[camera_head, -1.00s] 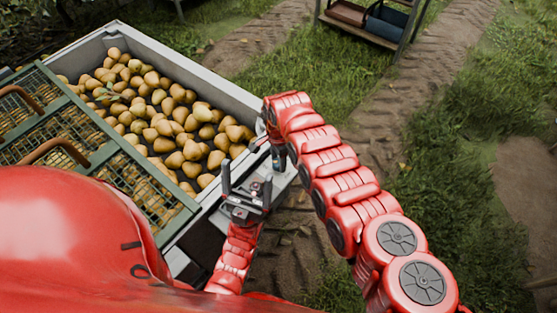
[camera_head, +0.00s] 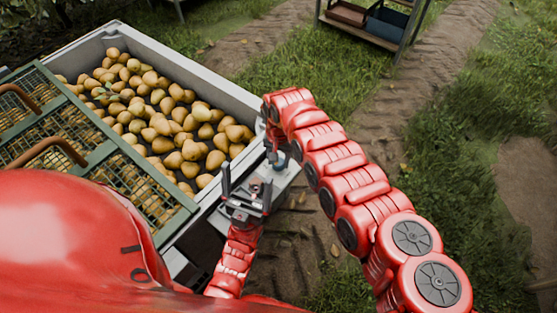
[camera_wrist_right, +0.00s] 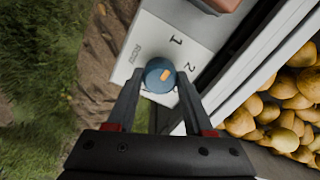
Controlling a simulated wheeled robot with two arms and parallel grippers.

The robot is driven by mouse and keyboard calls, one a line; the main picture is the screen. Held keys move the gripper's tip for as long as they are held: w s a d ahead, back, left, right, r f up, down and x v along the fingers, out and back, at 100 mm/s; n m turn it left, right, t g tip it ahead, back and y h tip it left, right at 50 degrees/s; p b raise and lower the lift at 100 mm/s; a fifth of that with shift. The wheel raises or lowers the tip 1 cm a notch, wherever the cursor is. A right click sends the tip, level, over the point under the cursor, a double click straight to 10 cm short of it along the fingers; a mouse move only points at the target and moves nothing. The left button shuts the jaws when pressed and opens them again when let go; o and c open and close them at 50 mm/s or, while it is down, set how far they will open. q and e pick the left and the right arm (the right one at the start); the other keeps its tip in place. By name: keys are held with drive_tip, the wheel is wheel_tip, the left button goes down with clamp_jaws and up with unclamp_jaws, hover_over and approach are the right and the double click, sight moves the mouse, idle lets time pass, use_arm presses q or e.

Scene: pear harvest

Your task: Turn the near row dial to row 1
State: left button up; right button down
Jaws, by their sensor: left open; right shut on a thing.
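The near row dial is a round blue knob (camera_wrist_right: 160,75) with an orange mark, on a pale plate (camera_wrist_right: 150,42) printed "ROW", "1" and "2". The orange mark slants toward the upper right in the right wrist view; I cannot tell exactly which number it points at. My right gripper (camera_wrist_right: 158,80) is shut on the dial, one finger on each side. In the head view the right gripper (camera_head: 274,150) is at the plate beside the crate corner, the blue dial (camera_head: 281,160) partly hidden. My left gripper (camera_head: 246,183) is open and empty, just left of the plate.
A grey-walled crate (camera_head: 190,62) full of pears (camera_head: 165,115) lies left of the plate. Green mesh crates (camera_head: 95,150) with brown handles stand at its near side. A rack with trays (camera_head: 375,20) is far off. Grass and a dirt track lie right.

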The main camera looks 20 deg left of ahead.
drive_tip(key=shift+n, duration=0.4)
drive_tip(key=shift+c, duration=1.4)
unclamp_jaws()
drive_tip(key=shift+w+r, duration=0.1)
drive_tip(key=shift+r, duration=0.3)
wheel_tip(320, 180, up, 17)
drive_tip(key=p, duration=0.1)
drive_tip(key=shift+f, duration=0.2)
